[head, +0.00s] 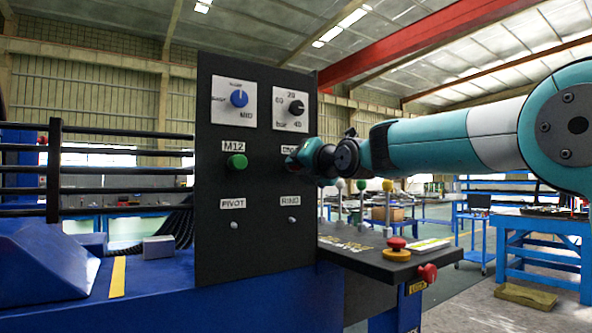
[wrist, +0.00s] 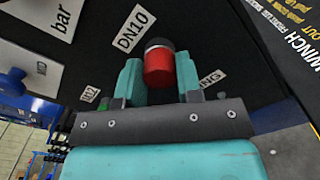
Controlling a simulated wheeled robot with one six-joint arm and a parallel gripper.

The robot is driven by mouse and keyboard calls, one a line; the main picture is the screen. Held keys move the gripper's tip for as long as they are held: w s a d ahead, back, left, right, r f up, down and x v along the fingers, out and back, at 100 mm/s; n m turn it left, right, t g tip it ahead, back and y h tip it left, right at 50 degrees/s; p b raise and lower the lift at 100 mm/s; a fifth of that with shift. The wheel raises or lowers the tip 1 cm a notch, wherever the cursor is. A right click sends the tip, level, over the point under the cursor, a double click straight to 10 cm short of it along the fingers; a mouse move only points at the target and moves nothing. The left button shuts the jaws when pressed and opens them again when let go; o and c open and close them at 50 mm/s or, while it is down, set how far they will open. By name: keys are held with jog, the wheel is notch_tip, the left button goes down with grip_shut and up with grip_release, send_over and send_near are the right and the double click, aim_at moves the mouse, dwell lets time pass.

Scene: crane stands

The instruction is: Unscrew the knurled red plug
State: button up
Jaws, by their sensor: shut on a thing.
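The red plug (wrist: 159,70) shows in the wrist view as a short red cylinder with a dark band at its far end, beside the DN10 label (wrist: 133,29). My gripper (wrist: 159,78) has its two teal fingers on either side of the plug and is shut on it. In the head view my gripper (head: 297,160) is at the right part of the black panel (head: 215,267), below the bar dial. There my gripper hides the plug and most of its label. I cannot tell how deep the plug sits in the panel.
A green M12 plug (head: 236,162) sits left of my gripper. A blue knob (head: 239,98) and a black bar knob (head: 296,108) are above. Small PIVOT and RING studs are below. A shelf with a red mushroom button (head: 397,248) and several ball-topped levers stands at lower right.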

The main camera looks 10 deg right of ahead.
jog(key=n+b, duration=0.1)
jog(key=n, duration=0.2)
jog(key=shift+n, duration=0.4)
jog(key=o, duration=1.1)
jog(key=shift+c, duration=0.2)
jog(key=shift+c, duration=0.8)
